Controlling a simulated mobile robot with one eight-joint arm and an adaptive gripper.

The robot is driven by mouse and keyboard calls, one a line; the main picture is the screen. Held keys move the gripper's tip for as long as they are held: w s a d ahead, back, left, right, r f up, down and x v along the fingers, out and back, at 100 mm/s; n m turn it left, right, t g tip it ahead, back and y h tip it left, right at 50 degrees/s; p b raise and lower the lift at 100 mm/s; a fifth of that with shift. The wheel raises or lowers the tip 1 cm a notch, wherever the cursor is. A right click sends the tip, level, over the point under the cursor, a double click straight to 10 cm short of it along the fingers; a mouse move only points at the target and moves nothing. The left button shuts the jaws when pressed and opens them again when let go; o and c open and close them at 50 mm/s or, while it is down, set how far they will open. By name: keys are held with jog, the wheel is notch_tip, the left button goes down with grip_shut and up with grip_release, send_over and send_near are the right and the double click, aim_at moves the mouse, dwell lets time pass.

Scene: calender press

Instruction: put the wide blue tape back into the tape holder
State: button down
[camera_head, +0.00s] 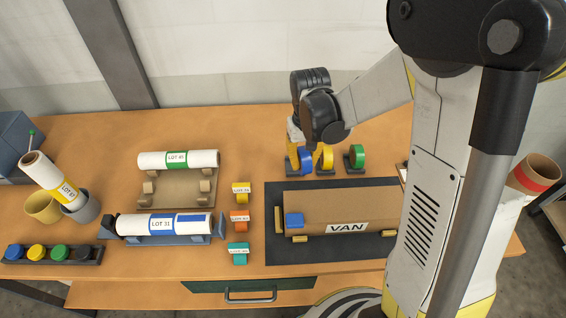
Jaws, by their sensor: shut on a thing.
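The wide blue tape (306,159) is a blue ring at the back of the table, at the left end of a row of tapes. My gripper (294,150) reaches down from above and is shut on it, at its left side. The tape is upright, just above or in the leftmost dark holder (295,171); I cannot tell whether it touches the holder. A yellow tape (327,155) and a green tape (358,155) stand to the right on similar dark holders. My wrist and fingers hide part of the blue tape.
A dark mat (275,243) with a cardboard-coloured block labelled VAN (370,205) lies in front of the holders. Roll LOT 31 (140,226) and roll LOT 05 (200,159) rest on stands at left. Small labelled tapes (239,222) stand between.

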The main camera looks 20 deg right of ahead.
jog(key=shift+s+d+f+b, duration=0.1)
jog(key=shift+s+f+b, duration=0.25)
jog(key=shift+f+b, duration=0.75)
jog(key=shift+f, duration=0.15)
notch_tip(320, 180, down, 6)
jog(key=b, duration=0.5)
jog(key=shift+w+r, duration=0.1)
jog(key=shift+r, duration=0.15)
jog(key=w+d+r+m+p, duration=0.15)
jog(key=d+r+p, duration=0.25)
jog(key=d+r, duration=0.55)
jog(key=shift+m, duration=0.45)
jog(key=w+a+f+b, duration=0.1)
jog(key=w+a+f, duration=0.1)
jog(key=a, duration=0.1)
jog(key=w+a+f+b, duration=0.1)
jog(key=w+a+f, duration=0.1)
jog(key=a, duration=0.1)
jog(key=w+a+f+b, duration=0.1)
jog(key=w+a+f, duration=0.1)
jog(key=w+a, duration=0.1)
jog(key=shift+a, duration=0.2)
jog(key=shift+w+f, duration=0.1)
jog(key=shift+f, duration=0.05)
notch_tip(320, 180, down, 4)
jog(key=shift+b, duration=0.9)
